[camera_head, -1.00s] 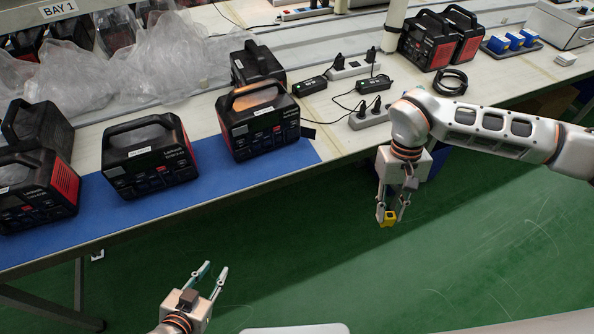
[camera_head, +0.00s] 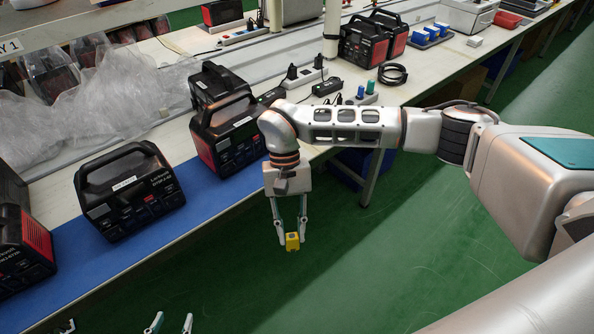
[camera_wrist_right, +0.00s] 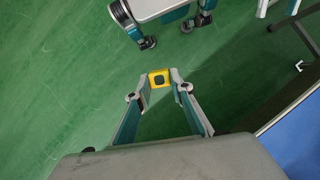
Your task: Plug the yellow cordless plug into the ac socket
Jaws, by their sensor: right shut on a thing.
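The yellow plug (camera_head: 292,242) is a small cube held between the fingertips of my right gripper (camera_head: 291,238), over the green floor in front of the bench. In the right wrist view the plug (camera_wrist_right: 159,78) sits between both fingertips, its dark square face showing. My right gripper is shut on it, apart from every power station. Black power stations stand on the blue mat, one in the middle (camera_head: 130,190) and one nearer the right arm (camera_head: 228,135). Their front panels are too small to tell the AC socket. My left gripper (camera_head: 170,324) shows only its spread fingertips at the bottom edge, empty.
The bench front edge and blue mat (camera_head: 190,222) lie left of my right gripper. Behind my right arm are power strips, black adapters (camera_head: 326,87), a coiled black cable (camera_head: 392,73) and more power stations (camera_head: 363,42). The floor (camera_head: 370,270) around the plug is clear.

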